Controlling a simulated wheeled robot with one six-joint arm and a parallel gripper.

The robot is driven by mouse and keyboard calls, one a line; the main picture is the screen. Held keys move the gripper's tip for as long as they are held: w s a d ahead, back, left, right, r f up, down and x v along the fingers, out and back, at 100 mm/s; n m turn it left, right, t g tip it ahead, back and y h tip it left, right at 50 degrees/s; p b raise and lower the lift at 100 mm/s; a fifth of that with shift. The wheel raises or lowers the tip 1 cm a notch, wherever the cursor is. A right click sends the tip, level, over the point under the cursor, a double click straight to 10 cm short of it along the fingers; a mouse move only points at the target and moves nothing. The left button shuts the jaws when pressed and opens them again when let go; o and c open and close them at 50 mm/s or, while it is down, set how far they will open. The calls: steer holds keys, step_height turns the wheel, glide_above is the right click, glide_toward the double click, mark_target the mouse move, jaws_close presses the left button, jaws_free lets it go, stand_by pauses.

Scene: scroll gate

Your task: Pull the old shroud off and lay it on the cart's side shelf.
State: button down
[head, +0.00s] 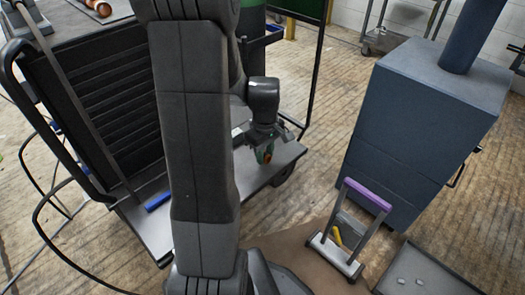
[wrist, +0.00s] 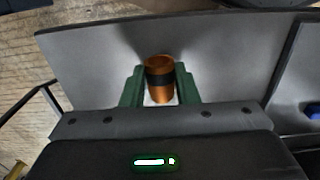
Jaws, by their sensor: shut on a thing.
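My gripper (head: 264,155) is low over the grey shelf (head: 285,160) at the side of the cart, right of my arm in the head view. Its green fingers are shut on the old shroud (wrist: 160,79), a short copper-coloured cylinder with a dark band. In the wrist view the shroud sits between the fingertips with its round end facing up in the picture. The grey shelf (wrist: 90,62) fills the background behind it. I cannot tell whether the shroud touches the shelf. In the head view only a small orange bit of it shows between the fingers.
A blue item (head: 157,202) lies on the cart's deck at the left. Copper-coloured parts (head: 98,7) lie on the cart's top. A blue-grey cabinet (head: 415,130) stands at the right. A small stand with a purple bar (head: 367,195) is in front of it. Cables loop at the left.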

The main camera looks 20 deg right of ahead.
steer(key=shift+f, duration=0.55)
steer(key=c, duration=1)
jaws_free()
steer(key=shift+c, duration=0.2)
step_height(320, 180, up, 14)
steer(key=p, duration=0.4)
